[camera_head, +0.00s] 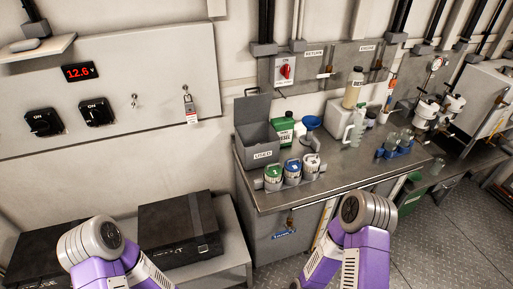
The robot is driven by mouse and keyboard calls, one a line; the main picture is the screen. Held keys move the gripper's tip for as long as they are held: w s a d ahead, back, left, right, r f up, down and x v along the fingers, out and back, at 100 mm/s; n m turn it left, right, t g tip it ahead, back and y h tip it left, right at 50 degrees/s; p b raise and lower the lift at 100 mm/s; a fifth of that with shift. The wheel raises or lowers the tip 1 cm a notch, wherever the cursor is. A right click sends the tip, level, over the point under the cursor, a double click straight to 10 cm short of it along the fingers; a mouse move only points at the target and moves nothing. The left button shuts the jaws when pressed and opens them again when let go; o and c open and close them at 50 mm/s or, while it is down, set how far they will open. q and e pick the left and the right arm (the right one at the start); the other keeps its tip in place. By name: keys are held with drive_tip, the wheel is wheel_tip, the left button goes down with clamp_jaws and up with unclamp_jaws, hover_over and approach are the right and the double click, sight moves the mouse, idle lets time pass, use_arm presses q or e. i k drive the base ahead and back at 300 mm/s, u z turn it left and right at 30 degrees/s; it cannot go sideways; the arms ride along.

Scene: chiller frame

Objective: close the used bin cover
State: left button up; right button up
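The used bin (258,143) is a grey box with a white "USED" label, at the back left corner of the metal workbench. Its grey cover (252,108) stands raised at the back of the bin, so the bin is open. Its inside is mostly dark and I cannot make out what it holds. Only purple and grey links of my two arms show at the bottom edge, well below the bin. Neither gripper is in view.
Several small canisters (292,171) stand right in front of the bin. A green container (284,131) and a blue funnel (310,123) are beside it. The bench top (335,172) is bare toward the front. Black boxes (180,230) sit on a lower shelf at left.

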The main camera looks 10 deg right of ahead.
sight(255, 108)
drive_tip(key=z, duration=1.35)
drive_tip(key=i, duration=1.1)
drive_tip(key=u, duration=2.4)
